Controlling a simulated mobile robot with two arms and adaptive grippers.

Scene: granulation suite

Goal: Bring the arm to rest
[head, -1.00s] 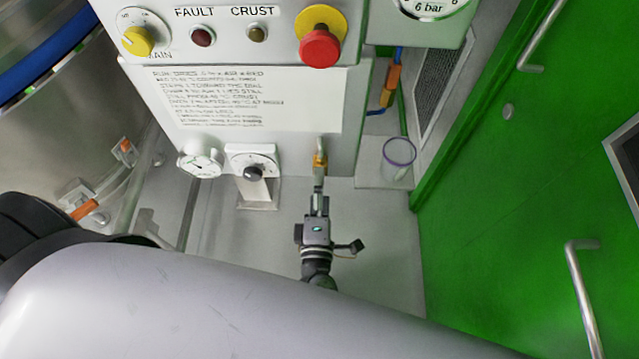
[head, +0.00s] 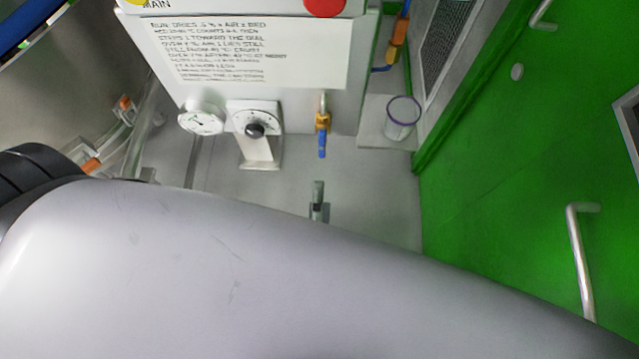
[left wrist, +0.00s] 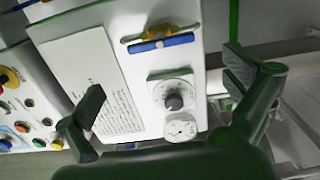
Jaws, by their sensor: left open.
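My left gripper (head: 318,203) is mostly hidden behind my large pale arm link in the head view; only a fingertip part shows. In the left wrist view the gripper (left wrist: 168,92) has its two dark fingers wide apart with nothing between them. It faces the panel from a distance. The small brass valve with a blue handle (head: 322,143) is on the panel's lower edge, apart from the gripper, its handle pointing down in the head view. The valve also shows in the left wrist view (left wrist: 163,43). My right gripper is in neither view.
A dial with a black knob (head: 255,130) and a round gauge (head: 202,120) are left of the valve. A clear cup with a purple rim (head: 402,118) stands right. A green door (head: 510,150) with metal handles closes the right side. A steel vessel (head: 70,75) is left.

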